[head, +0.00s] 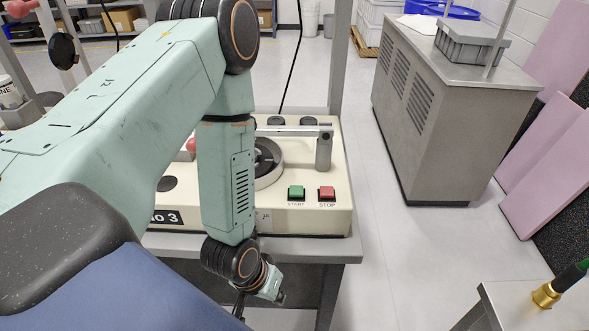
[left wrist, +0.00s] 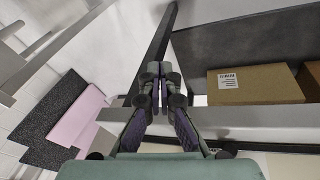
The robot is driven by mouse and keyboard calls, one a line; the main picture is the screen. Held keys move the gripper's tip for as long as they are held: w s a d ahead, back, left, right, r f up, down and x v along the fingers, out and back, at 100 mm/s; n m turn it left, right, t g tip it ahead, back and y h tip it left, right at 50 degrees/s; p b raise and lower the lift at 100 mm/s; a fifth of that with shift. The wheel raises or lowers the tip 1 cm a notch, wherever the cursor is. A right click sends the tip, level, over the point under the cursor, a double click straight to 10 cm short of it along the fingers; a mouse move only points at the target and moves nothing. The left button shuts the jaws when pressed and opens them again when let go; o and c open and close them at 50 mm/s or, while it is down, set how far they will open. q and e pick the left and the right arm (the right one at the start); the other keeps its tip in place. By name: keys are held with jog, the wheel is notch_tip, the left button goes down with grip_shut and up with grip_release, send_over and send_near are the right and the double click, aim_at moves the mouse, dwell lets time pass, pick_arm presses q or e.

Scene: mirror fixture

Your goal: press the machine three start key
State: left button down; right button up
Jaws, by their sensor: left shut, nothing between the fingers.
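The machine with the "NO 3" label (head: 166,217) is a cream-coloured box on a grey table. Its green start key (head: 296,193), marked START, is on the front right of its top, left of the red stop key (head: 327,193). My left arm reaches across the machine and hides part of its label and its left side. My left wrist hangs past the table's front edge, below and left of the start key, not touching it. In the left wrist view my left gripper (left wrist: 161,74) is shut and empty. My right gripper is not in view.
A metal lever (head: 323,150) stands on the machine behind the keys. A grey vented cabinet (head: 440,110) is at the right, with clear floor between. A small table (head: 510,305) with a brass fitting (head: 545,294) is at lower right. A cardboard box (left wrist: 255,84) shows in the wrist view.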

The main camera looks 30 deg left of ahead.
pick_arm(q)
jog(key=w+a+r+n+t+p, duration=0.25)
jog(key=w+r+p, duration=0.65)
jog(key=r, duration=0.5)
notch_tip(320, 180, up, 12)
jog(key=t+p, duration=0.3)
jog(key=p, duration=0.2)
send_over(294, 191)
jog(key=shift+s+d+f+n+h, duration=0.1)
jog(key=shift+n+h, duration=0.15)
jog(key=shift+h, duration=0.15)
jog(key=f+b, duration=0.6)
jog(key=f, duration=0.1)
jog(key=shift+a+f, duration=0.2)
jog(key=shift+d+f+b, duration=0.15)
jog(key=shift+f+b, duration=0.65)
